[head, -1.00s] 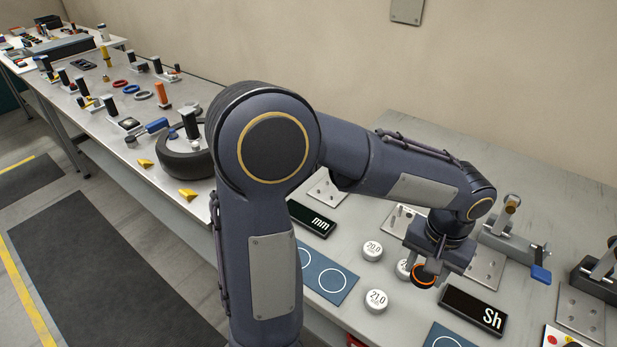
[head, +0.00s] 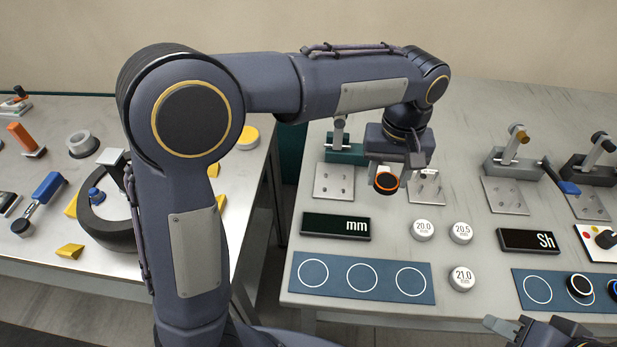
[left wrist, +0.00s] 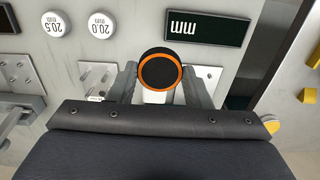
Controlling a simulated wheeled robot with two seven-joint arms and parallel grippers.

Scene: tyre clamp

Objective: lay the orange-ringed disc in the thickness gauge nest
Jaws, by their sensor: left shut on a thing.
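The black disc with an orange ring (head: 385,183) is held in my left gripper (head: 388,172), above the bench behind the black "mm" display (head: 336,226). In the left wrist view the disc (left wrist: 160,70) sits between the two fingers (left wrist: 160,88), near the "mm" display (left wrist: 208,29). A pale piece lies partly hidden behind the disc; I cannot tell whether this is the thickness gauge nest. My right gripper (head: 508,326) is at the lower right edge, partly cut off; its jaw opening is unclear.
A green-based clamp (head: 345,153) and a drilled plate (head: 333,182) stand left of the disc. White discs marked 20.0 (head: 422,230), 20.5 (head: 461,232) and 21.0 (head: 461,279) lie to the right. A blue mat with circles (head: 336,278) is in front, its circles empty.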

